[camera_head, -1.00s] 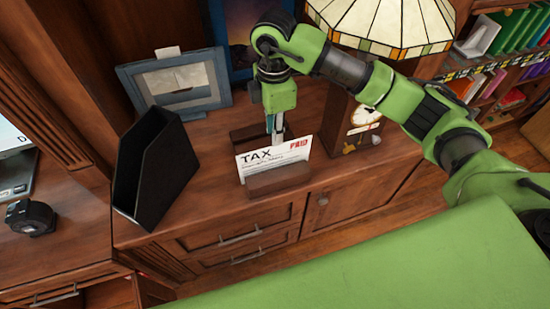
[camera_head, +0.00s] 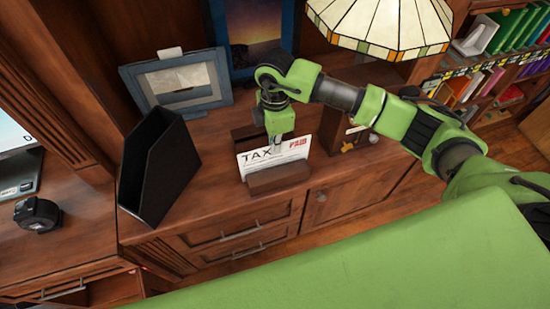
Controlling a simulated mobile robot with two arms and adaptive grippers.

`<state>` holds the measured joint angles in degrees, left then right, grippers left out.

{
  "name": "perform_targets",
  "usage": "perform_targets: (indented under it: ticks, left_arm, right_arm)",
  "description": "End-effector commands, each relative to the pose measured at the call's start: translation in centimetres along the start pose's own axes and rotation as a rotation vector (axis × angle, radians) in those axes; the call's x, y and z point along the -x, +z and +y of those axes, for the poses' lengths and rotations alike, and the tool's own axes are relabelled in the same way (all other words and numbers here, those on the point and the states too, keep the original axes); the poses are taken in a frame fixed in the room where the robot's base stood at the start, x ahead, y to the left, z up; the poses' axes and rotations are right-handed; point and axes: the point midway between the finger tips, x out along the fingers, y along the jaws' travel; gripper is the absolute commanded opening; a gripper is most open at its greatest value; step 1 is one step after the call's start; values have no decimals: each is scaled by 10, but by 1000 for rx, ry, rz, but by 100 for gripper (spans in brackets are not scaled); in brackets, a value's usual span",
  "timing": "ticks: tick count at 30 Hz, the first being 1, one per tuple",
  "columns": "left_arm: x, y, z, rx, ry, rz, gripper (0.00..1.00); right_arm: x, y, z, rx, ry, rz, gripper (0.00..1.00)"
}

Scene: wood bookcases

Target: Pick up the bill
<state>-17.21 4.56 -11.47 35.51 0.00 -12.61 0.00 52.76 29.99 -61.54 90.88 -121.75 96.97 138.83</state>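The bill is a white paper marked "TAX" with a red stamp (camera_head: 258,168). It stands upright in a dark wooden holder (camera_head: 280,181) on the cabinet top. My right gripper (camera_head: 279,148) points down at the bill's upper edge, right of the word "TAX". A light fingertip overlaps the front of the paper. The rest of the gripper's fingers are hidden or too small to tell whether they are shut on it. My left gripper is not in view.
A black file holder (camera_head: 155,170) stands left of the bill, with a framed picture (camera_head: 178,85) behind it. A black tape-measure-like object (camera_head: 37,214) lies far left.

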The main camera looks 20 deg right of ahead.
Motion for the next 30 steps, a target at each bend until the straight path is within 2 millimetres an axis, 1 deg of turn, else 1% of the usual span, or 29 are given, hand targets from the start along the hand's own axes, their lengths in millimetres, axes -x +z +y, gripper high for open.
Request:
perform_targets:
  ticks: [11, 16, 20, 26, 30]
  left_arm:
    - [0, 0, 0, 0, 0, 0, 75]
    - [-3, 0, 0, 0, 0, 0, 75]
    - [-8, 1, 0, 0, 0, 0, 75]
    - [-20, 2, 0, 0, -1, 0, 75]
    - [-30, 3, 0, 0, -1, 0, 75]
  right_arm:
    - [2, 0, 0, 0, 0, 0, 0]
    - [12, 0, 1, 0, 2, 0, 0]
    - [30, 0, 1, 1, 4, 1, 0]
    - [61, -24, -13, 6, 5, 2, 0]
    - [90, -46, -26, 8, 7, 3, 0]
